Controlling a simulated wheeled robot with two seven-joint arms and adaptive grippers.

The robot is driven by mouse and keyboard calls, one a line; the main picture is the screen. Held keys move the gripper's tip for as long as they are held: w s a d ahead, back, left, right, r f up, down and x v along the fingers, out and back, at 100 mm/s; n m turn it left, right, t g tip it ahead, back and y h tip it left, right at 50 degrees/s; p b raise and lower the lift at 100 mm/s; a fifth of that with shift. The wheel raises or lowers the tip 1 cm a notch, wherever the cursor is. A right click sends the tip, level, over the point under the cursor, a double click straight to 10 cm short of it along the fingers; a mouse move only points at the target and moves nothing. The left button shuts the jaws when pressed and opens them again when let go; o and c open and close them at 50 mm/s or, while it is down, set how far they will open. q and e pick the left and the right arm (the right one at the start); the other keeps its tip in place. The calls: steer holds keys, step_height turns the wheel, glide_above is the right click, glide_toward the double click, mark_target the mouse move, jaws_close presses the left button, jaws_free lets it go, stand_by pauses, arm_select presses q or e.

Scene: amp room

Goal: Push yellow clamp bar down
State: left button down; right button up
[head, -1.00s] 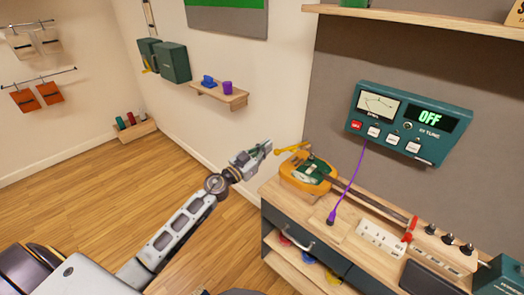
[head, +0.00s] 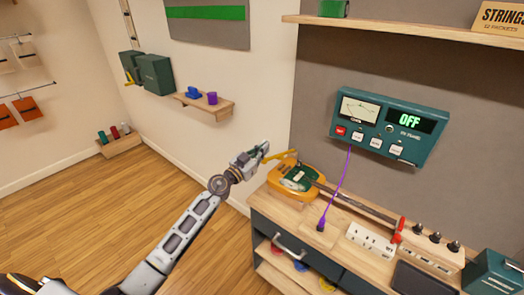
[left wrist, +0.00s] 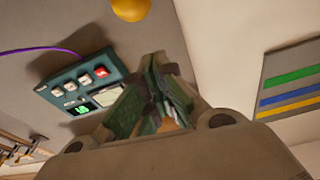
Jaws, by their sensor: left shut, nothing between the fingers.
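The yellow clamp bar (head: 284,155) sticks out to the left from above an orange and green device (head: 296,180) on the wooden bench. My left gripper (head: 264,148) is shut and empty, its tips close to the bar's left end, slightly above it in the picture. I cannot tell whether they touch. In the left wrist view my shut fingers (left wrist: 163,110) point up the picture, and a rounded yellow end (left wrist: 130,8), likely the bar's, shows at the top edge, apart from the fingertips. My right gripper is not in view.
A teal panel reading OFF (head: 388,126) hangs on the wall, with a purple cable (head: 342,180) below. A power strip (head: 371,240) lies on the bench. A small shelf (head: 204,103) holds blue and purple items.

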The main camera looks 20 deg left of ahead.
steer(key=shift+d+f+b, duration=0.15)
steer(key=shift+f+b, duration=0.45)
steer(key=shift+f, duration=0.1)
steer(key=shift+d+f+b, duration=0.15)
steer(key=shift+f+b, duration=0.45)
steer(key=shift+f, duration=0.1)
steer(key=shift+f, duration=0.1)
